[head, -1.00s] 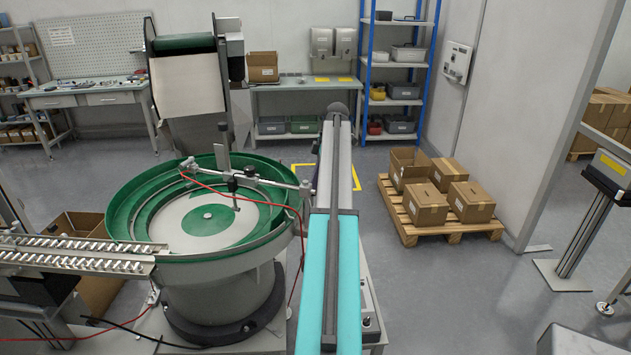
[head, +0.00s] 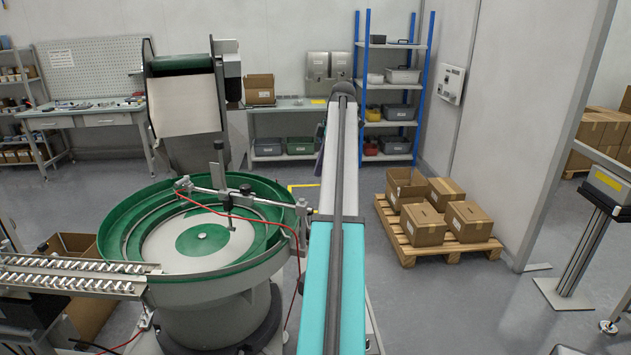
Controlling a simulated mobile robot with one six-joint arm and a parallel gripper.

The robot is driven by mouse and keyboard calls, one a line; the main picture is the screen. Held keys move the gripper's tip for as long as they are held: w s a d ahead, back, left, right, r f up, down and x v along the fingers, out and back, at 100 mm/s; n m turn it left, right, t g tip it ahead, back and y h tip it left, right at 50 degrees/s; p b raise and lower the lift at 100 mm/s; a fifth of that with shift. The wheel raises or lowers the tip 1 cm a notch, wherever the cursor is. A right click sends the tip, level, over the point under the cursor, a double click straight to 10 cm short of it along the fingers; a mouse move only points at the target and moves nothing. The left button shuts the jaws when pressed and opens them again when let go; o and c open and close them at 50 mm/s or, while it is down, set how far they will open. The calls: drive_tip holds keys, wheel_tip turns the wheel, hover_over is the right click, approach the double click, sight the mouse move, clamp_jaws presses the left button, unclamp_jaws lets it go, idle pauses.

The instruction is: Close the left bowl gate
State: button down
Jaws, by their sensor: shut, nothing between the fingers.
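The left bowl feeder (head: 112,232) stands at the left of the head view, with a green inside and a pale round centre. A metal bracket (head: 262,197) with rods and a red cable spans its rim. A metal track (head: 85,275) with small parts on it meets the bowl's left side. I cannot pick out the gate clearly or tell whether it stands open or closed. My gripper is not in view.
A hopper (head: 185,100) stands behind the bowl. A long teal and white strip fills the middle; I cannot tell whether it belongs to me. A pallet (head: 445,253) with cardboard boxes sits at right, with clear grey floor (head: 470,310) in front. Shelves (head: 385,130) stand at the back.

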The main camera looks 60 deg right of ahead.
drive_tip(key=shift+s+d+r, duration=0.1)
drive_tip(key=shift+s+r, duration=0.05)
drive_tip(key=shift+r, duration=0.5)
idle(0.3)
